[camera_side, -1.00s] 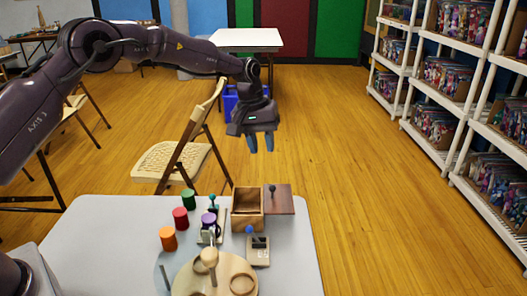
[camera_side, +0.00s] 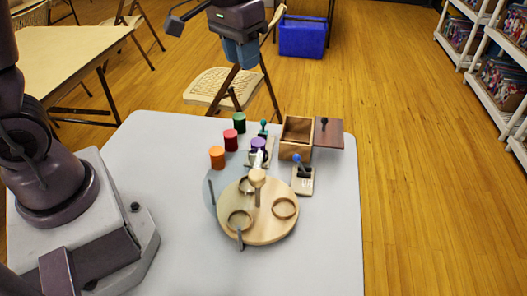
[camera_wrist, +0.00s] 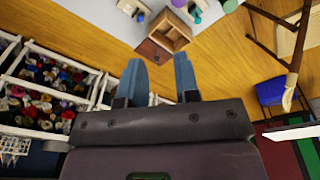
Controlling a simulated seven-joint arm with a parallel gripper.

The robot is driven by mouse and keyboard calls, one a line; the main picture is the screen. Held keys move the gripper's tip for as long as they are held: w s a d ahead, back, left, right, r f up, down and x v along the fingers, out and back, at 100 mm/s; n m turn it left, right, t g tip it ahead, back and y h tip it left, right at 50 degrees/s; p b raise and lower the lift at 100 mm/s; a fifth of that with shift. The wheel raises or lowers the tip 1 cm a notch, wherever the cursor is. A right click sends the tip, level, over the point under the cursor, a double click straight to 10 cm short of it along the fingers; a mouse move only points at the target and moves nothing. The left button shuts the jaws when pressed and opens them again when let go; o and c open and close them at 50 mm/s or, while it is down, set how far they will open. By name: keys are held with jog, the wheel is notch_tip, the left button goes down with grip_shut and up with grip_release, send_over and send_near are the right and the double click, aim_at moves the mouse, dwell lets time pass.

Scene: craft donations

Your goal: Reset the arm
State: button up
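My gripper (camera_side: 240,55) hangs above the floor beyond the table's far edge, fingers pointing down. In the wrist view my gripper (camera_wrist: 160,80) has its two blue fingers spread with a clear gap and nothing between them. The upper part of my arm is cut off by the top of the side view. The grey table (camera_side: 300,270) stands below and nearer the camera, clear of the gripper.
An open wooden box (camera_side: 297,151) has a dark knobbed panel (camera_side: 334,137) at its right. Orange (camera_side: 217,158), red (camera_side: 230,141) and green (camera_side: 239,123) cylinders stand left of it. A folding chair (camera_side: 207,87) stands behind the table.

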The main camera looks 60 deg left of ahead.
jog(key=s+r+t, duration=0.2)
jog(key=s+r, duration=0.1)
jog(key=s, duration=0.5)
jog(key=s+r+m+t, duration=0.1)
jog(key=s+r+t, duration=0.1)
jog(key=s, duration=0.6)
jog(key=shift+r, duration=0.4)
